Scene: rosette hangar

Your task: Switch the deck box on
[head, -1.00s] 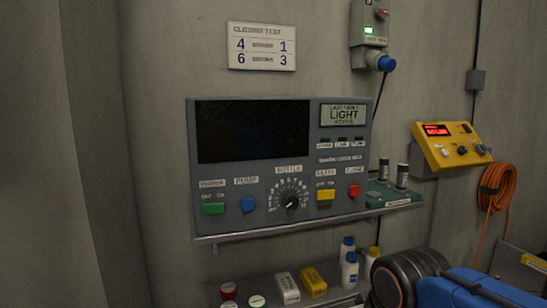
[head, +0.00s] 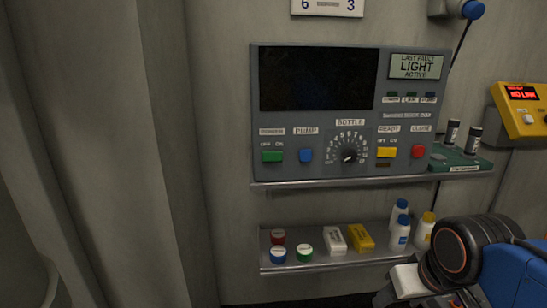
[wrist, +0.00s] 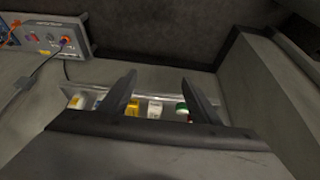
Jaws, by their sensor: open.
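The deck box (head: 270,140) is a grey panel on the wall in the head view. Its large screen (head: 318,79) is dark. A small display beside it reads "LAST FAULT LIGHT ACTIVE". The green power switch (head: 272,156) sits at the lower left under OFF and ON marks. A blue pump button (head: 305,155), a bottle dial, a yellow ready switch (head: 386,152) and a red close button (head: 418,151) run to its right. My gripper (wrist: 158,84) is open and empty in the wrist view, its fingers apart above the lower shelf, away from the switch.
A lower shelf (head: 290,266) holds red, blue and green-capped jars, white and yellow boxes and small bottles. A green tray (head: 455,166) with two dark-capped cylinders stands right of the panel. A yellow unit (head: 522,112) with a red display hangs further right. Bare wall lies left.

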